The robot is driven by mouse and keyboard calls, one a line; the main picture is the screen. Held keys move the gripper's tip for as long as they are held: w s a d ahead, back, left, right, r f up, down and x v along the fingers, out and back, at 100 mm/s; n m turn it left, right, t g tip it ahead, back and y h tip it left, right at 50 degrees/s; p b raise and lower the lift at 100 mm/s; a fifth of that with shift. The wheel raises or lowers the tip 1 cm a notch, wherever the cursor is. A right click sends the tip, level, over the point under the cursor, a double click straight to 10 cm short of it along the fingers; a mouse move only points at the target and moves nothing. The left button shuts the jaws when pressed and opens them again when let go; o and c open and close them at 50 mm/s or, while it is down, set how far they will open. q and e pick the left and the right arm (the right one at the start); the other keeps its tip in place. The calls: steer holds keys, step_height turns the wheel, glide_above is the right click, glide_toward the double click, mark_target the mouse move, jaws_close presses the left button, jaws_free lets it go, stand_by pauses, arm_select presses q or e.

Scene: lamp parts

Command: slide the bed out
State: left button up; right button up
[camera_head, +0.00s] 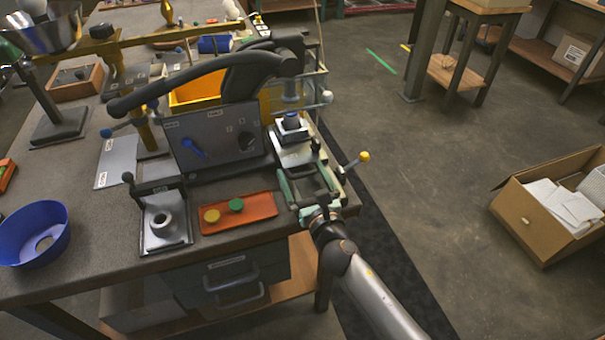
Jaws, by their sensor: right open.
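A machine stands at the right end of the grey bench, with a long black lever (185,85) and a grey front panel (213,140). My right gripper (304,176) is open at the bench's right edge, just in front of the plate. Its pale green fingers are spread and point toward the plate. I cannot tell whether they touch it. My left gripper is not in view.
A rod with a yellow knob (364,156) sticks out right of my right gripper. An orange tray (238,213) with yellow and green discs lies to its left. A blue bowl (34,233) sits at far left.

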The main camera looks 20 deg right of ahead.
steer(key=shift+a, duration=0.1)
jaws_close()
stand_by(0.8)
